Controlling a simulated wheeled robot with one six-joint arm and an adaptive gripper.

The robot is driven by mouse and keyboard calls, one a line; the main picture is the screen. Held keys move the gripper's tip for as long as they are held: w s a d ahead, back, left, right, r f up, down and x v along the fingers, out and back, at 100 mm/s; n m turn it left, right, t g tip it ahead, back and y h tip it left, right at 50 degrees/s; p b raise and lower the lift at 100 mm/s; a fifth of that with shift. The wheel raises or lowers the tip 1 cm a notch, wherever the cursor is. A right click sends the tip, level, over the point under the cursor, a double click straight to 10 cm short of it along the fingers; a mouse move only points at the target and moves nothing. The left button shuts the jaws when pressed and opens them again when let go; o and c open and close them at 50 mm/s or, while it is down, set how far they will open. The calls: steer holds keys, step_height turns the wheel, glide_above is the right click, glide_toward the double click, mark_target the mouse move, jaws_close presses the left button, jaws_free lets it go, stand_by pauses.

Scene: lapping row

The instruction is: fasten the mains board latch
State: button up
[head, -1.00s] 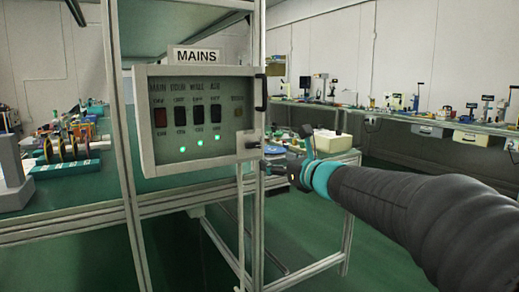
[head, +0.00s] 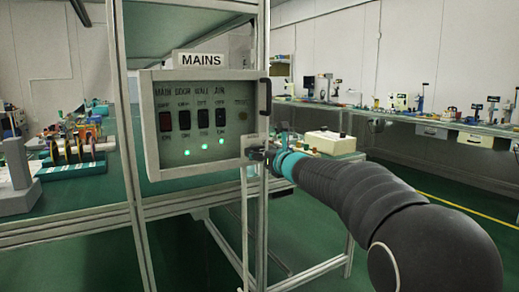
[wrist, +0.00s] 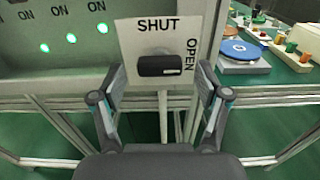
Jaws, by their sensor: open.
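The mains board (head: 222,160) is a grey box under a MAINS sign, with a row of dark switches and several lit green lamps. In the wrist view the latch (wrist: 160,66) is a black bar on a pale plate (wrist: 130,40) marked SHUT above and OPEN to the right. The bar lies level, its right end beside the word OPEN. My gripper (wrist: 158,100) is open, its fingers spread to either side below the latch and not touching it. In the head view my gripper (head: 262,156) is at the board's lower right corner and hides the latch.
A black pull handle (head: 265,96) is on the board's right edge. A metal frame post (head: 125,120) stands left of the board. Benches with tools (head: 400,118) line the right wall. A blue disc (wrist: 240,50) and small parts lie on a bench at right. The green floor at right is clear.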

steer(key=shift+x, duration=0.8)
